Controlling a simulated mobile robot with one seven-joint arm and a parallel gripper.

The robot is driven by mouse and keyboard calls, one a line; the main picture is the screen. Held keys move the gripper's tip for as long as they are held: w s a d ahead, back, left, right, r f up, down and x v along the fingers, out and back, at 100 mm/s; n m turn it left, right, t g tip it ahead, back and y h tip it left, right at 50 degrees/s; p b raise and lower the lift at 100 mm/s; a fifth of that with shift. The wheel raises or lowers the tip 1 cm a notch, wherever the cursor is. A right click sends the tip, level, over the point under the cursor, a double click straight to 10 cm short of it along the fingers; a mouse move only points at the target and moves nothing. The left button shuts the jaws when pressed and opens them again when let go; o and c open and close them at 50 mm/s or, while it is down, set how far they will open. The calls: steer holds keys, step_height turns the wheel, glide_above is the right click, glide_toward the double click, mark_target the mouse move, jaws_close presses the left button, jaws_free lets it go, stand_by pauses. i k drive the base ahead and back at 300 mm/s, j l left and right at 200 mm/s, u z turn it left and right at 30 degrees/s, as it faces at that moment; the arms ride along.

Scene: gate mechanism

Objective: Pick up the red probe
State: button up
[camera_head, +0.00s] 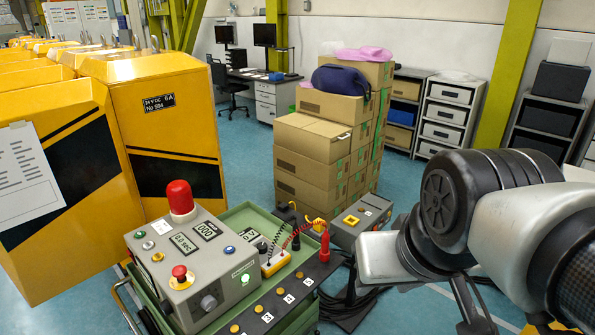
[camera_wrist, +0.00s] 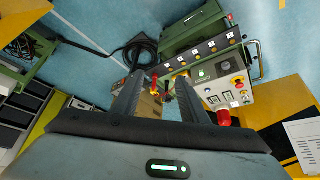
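The red probe (camera_head: 324,247) stands upright at the back right end of the dark panel strip on the green cart (camera_head: 247,214) in the head view. A red coiled cable runs from it towards a small yellow meter (camera_head: 273,263). In the wrist view the red probe (camera_wrist: 154,83) shows small, between the two fingers and beyond them. My gripper (camera_wrist: 160,80) is open, with nothing between its fingers close up. In the head view my arm comes in from the right, and its fingers cannot be made out.
A grey control box (camera_head: 192,262) with a red lamp (camera_head: 180,198) stands on the cart, left of the probe. A smaller grey box (camera_head: 360,220) sits behind the probe. Stacked cardboard boxes (camera_head: 310,160) and yellow cabinets (camera_head: 170,130) stand behind. Black cables lie on the floor.

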mark_target(325, 252)
steer(key=i+l+u, duration=0.35)
steer(key=i+l, duration=0.8)
steer(key=l, duration=0.15)
